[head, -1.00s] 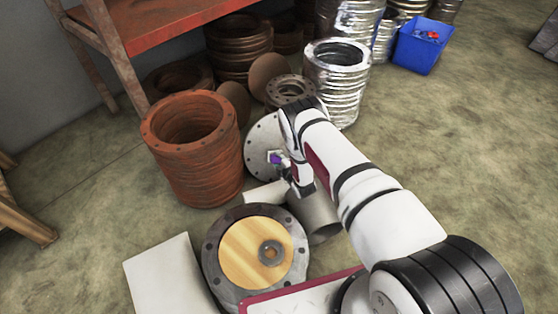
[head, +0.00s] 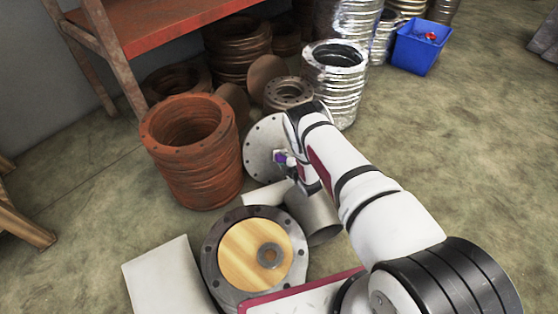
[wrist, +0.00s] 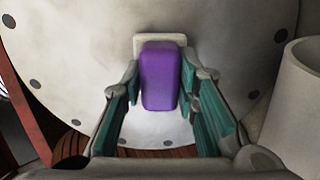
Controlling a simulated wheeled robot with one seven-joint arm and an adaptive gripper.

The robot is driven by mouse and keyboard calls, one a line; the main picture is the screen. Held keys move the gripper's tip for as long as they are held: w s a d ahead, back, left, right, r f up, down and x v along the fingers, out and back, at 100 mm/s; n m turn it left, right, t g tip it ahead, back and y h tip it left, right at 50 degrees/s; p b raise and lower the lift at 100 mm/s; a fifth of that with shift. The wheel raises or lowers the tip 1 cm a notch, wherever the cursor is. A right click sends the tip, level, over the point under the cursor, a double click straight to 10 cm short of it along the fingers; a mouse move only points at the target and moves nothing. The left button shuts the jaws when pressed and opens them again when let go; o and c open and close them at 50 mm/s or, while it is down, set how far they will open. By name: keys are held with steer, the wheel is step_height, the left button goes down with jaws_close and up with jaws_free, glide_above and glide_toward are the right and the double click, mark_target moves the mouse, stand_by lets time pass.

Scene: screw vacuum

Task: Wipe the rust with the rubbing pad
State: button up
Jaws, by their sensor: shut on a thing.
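A purple rubbing pad with a pale backing (wrist: 160,80) is between the fingers of my gripper (wrist: 161,76), which is shut on it. The pale backing faces a large round grey plate with bolt holes (wrist: 70,60); I cannot tell whether it touches. In the head view the plate (head: 258,150) stands upright behind my gripper, and the purple pad (head: 285,159) is in front of its right part. The plate has faint darker, brownish smudges near its upper right in the wrist view; I cannot tell for sure which is rust. My arm hides the plate's right side.
A rusty orange flanged pipe (head: 190,165) stands left of the plate. A grey cylinder (head: 314,215) lies close by my gripper. A flange with a wooden disc (head: 240,255) is in front. Silver ducts (head: 335,75) and a blue bin (head: 415,50) are behind.

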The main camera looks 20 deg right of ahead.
steer(key=shift+w+d+r+p, duration=0.1)
steer(key=shift+w+d+r, duration=0.15)
steer(key=shift+d, duration=0.4)
steer(key=shift+w+d+r+p, duration=0.15)
steer(key=shift+w+d+r, duration=0.1)
steer(key=shift+d, duration=0.45)
steer(key=shift+w+d+r+p, duration=0.1)
steer(key=shift+w+d+r, duration=0.15)
steer(key=shift+d, duration=0.4)
steer(key=shift+s+a, duration=0.15)
steer(key=shift+a, duration=1)
steer(key=shift+s+a, duration=0.1)
steer(key=shift+a, duration=1)
steer(key=shift+s+a, duration=0.15)
steer(key=shift+a, duration=0.6)
steer(key=shift+s+a, duration=0.1)
steer(key=shift+a, duration=0.6)
steer(key=shift+w+r, duration=0.15)
steer(key=shift+r, duration=0.5)
steer(key=shift+w+d+b, duration=0.2)
steer(key=shift+d, duration=0.75)
steer(key=shift+w+d+b, duration=0.15)
steer(key=shift+w+d, duration=0.05)
steer(key=shift+d, duration=0.7)
steer(key=shift+w+d, duration=0.15)
steer(key=shift+d, duration=1.7)
